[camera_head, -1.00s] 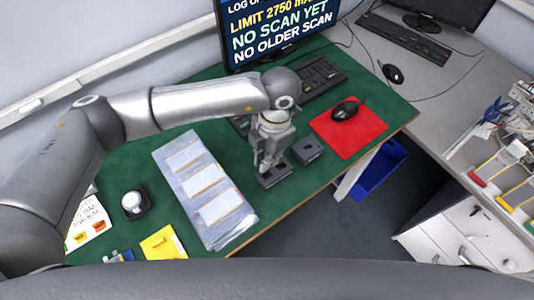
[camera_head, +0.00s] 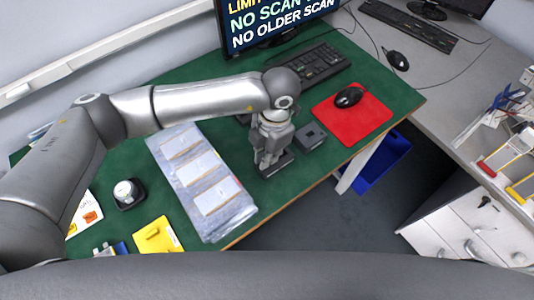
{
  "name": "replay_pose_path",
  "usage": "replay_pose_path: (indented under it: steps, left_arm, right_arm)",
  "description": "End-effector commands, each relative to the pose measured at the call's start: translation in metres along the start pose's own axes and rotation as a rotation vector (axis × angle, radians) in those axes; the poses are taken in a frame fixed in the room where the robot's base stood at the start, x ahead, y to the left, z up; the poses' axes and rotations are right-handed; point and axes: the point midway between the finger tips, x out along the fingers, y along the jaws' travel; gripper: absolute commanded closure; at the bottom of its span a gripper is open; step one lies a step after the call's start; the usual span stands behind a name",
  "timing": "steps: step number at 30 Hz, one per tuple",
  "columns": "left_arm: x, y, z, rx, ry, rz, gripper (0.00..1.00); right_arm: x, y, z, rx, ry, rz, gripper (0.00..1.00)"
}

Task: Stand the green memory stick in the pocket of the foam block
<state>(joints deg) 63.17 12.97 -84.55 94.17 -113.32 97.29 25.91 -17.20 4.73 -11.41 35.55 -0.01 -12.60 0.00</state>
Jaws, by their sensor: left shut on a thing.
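My left gripper (camera_head: 266,161) points down at the left part of a low dark block (camera_head: 282,167) near the front edge of the green table. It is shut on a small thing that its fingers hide. I cannot make out the green memory stick anywhere. A second dark grey block (camera_head: 309,137) stands just right of and behind the first. I cannot tell for sure which is the foam block, or whether the gripper or the held thing touches the near block. My right gripper is not in view.
Plastic-sleeved pouch cells (camera_head: 203,180) lie on the table left of the gripper. A red mat (camera_head: 367,128) with a mouse (camera_head: 348,97) is to the right, a keyboard (camera_head: 320,62) behind. A round white-topped item (camera_head: 124,190) and a yellow card (camera_head: 157,236) lie at the left.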

Motion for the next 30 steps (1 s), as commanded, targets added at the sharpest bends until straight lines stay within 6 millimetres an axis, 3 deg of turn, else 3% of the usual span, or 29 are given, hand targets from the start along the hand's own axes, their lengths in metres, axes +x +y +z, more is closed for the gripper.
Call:
replay_pose_path:
  steps: [13,15,20,30]
  left_arm:
    - [0.0057,0.0000,0.0006,0.000,0.000,0.000,1.00]
    - [0.0057,0.0000,0.0005,0.000,0.000,0.000,0.85]
    - [0.0058,0.0000,0.0005,0.000,0.000,0.000,0.67]
    - [0.0027,0.0001,0.0008,0.000,0.000,0.000,0.67]
  right_arm:
    - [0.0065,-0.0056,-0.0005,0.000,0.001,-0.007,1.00]
    - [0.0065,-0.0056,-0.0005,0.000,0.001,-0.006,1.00]
    - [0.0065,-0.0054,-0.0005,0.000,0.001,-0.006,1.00]
    - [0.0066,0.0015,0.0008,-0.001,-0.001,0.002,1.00]
